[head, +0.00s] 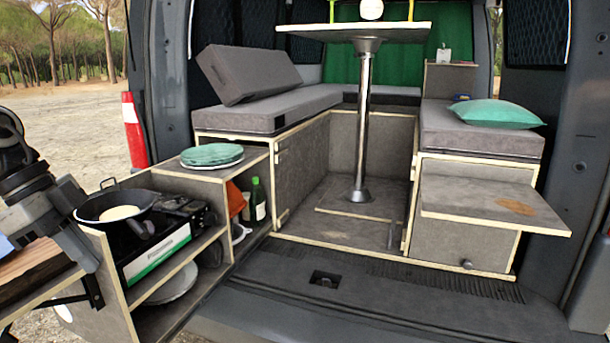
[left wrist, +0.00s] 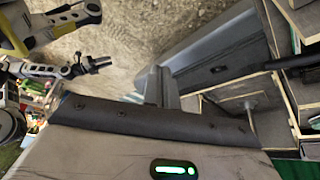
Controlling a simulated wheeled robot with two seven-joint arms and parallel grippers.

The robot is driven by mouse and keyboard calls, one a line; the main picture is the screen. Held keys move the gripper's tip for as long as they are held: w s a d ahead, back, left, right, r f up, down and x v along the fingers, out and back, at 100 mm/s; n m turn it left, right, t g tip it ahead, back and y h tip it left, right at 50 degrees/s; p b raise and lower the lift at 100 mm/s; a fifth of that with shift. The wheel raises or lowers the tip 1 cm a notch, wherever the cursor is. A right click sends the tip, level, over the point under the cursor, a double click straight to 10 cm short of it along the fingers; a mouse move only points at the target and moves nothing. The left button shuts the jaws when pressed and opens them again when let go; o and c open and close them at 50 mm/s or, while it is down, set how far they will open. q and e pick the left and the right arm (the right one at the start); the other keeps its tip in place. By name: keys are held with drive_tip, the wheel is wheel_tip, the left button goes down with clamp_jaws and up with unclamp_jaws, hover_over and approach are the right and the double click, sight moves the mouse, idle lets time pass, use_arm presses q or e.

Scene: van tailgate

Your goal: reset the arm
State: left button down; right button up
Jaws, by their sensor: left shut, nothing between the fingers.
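My left gripper (head: 84,258) is at the left edge of the head view, pointing down beside the near end of the pull-out kitchen unit. In the left wrist view its fingers (left wrist: 160,82) are together with nothing between them. It is left of the black pan (head: 115,209), which holds something pale and round, and I cannot tell the exact gap. My right gripper is not in the head view.
The kitchen unit (head: 180,283) carries a black stove (head: 183,207) and green-topped plates (head: 212,155). A bottle (head: 257,200) stands in its shelves. A table (head: 355,33) on a metal post and a side flap (head: 493,203) stand inside the van. The van floor (head: 400,300) is clear.

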use_arm(q)
drive_tip(key=s+d+f+n+t+h, duration=0.15)
drive_tip(key=s+f+n+t, duration=0.35)
drive_tip(key=f, duration=0.7)
drive_tip(key=d+f+n+t+h, duration=0.1)
drive_tip(key=d+f+n+t, duration=0.15)
drive_tip(key=f+t, duration=0.8)
drive_tip(key=s+d+f+n+g+y, duration=0.2)
drive_tip(key=s+d+f+g, duration=0.1)
drive_tip(key=d, duration=0.5)
drive_tip(key=s+d+f+n+g+y, duration=0.1)
drive_tip(key=s+d+f+n+g, duration=0.2)
drive_tip(key=s+d+f, duration=0.2)
drive_tip(key=d+f, duration=0.2)
drive_tip(key=d, duration=0.1)
drive_tip(key=shift+s+f+y+b, duration=0.25)
drive_tip(key=shift+f+y+b, duration=0.05)
drive_tip(key=shift+y, duration=0.05)
drive_tip(key=shift+n, duration=0.25)
